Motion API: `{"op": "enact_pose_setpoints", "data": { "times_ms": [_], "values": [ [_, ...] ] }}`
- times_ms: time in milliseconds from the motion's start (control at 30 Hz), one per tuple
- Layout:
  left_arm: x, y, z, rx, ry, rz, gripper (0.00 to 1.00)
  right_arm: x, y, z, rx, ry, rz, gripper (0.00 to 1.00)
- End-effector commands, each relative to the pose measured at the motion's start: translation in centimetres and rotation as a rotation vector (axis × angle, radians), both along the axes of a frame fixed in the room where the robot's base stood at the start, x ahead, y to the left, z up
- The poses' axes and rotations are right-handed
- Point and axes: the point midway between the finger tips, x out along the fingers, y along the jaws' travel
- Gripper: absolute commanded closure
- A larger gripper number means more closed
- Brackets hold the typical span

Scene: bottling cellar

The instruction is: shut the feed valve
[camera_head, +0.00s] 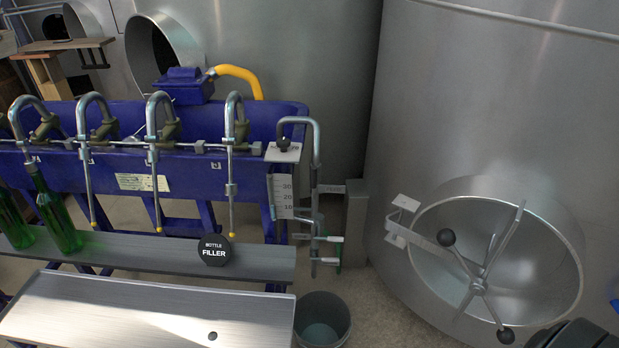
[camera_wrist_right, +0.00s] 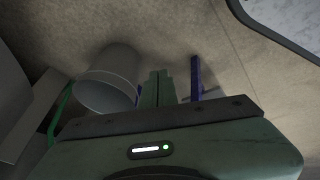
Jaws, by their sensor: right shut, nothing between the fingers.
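The blue bottle filler (camera_head: 185,119) stands at the left in the head view. At its right end a bent steel pipe (camera_head: 317,150) runs down past a white scale plate (camera_head: 283,196). Short light-grey levers (camera_head: 329,239) stick out sideways from the lower pipe. I cannot tell for certain which fitting is the feed valve. My right gripper (camera_wrist_right: 157,88) shows in the right wrist view, its green fingers together and empty, above the floor near the grey bucket (camera_wrist_right: 107,78). No valve shows between or against the fingers there. My left gripper is not in view.
The bucket also shows in the head view (camera_head: 322,318), below the pipe. A large steel tank (camera_head: 480,100) with a round hatch and spoked handle (camera_head: 477,286) fills the right. Green bottles (camera_head: 56,220) stand at the left on a grey shelf (camera_head: 150,258). Bare floor lies right of the bucket.

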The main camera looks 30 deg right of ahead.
Motion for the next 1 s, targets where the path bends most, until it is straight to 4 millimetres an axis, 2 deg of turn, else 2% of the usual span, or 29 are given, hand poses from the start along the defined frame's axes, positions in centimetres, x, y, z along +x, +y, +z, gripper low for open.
{"op": "enact_pose_setpoints", "data": {
  "times_ms": [33,100,167,200,267,300,367,400,467,500,600,700,833,900,1000],
  "values": [
    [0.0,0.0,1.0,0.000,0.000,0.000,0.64,4.0,-0.2,3.3,-0.031,-0.087,0.055,1.00],
    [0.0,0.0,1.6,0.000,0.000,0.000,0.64,8.7,-0.5,7.4,-0.086,-0.198,0.135,1.00],
    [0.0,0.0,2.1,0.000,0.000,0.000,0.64,12.5,-0.8,11.3,-0.142,-0.292,0.201,1.00],
    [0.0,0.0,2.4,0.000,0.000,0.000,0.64,14.8,-1.1,14.0,-0.184,-0.354,0.240,1.00],
    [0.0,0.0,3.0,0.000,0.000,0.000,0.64,18.1,-1.4,18.4,-0.253,-0.446,0.298,1.00],
    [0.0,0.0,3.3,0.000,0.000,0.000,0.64,20.0,-1.7,21.4,-0.302,-0.505,0.333,1.00],
    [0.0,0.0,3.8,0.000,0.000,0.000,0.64,22.5,-2.1,26.1,-0.384,-0.592,0.383,1.00],
    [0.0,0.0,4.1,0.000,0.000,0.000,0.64,24.0,-2.3,29.3,-0.439,-0.648,0.412,1.00],
    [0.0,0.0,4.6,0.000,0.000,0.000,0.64,25.9,-2.6,34.0,-0.528,-0.726,0.452,1.00],
    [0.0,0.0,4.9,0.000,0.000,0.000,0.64,26.9,-2.8,37.1,-0.586,-0.775,0.475,1.00],
    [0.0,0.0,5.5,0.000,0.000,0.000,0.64,28.4,-3.2,43.9,-0.722,-0.873,0.517,1.00],
    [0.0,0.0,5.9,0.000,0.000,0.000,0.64,29.1,-3.4,49.0,-0.831,-0.943,0.543,1.00],
    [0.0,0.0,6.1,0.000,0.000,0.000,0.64,29.4,-3.6,52.8,-0.921,-0.992,0.560,1.00],
    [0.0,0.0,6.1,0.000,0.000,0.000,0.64,29.4,-3.6,53.8,-0.943,-1.004,0.563,1.00],
    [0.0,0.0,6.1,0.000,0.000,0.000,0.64,29.4,-3.6,54.2,-0.955,-1.009,0.565,1.00]
  ]
}}
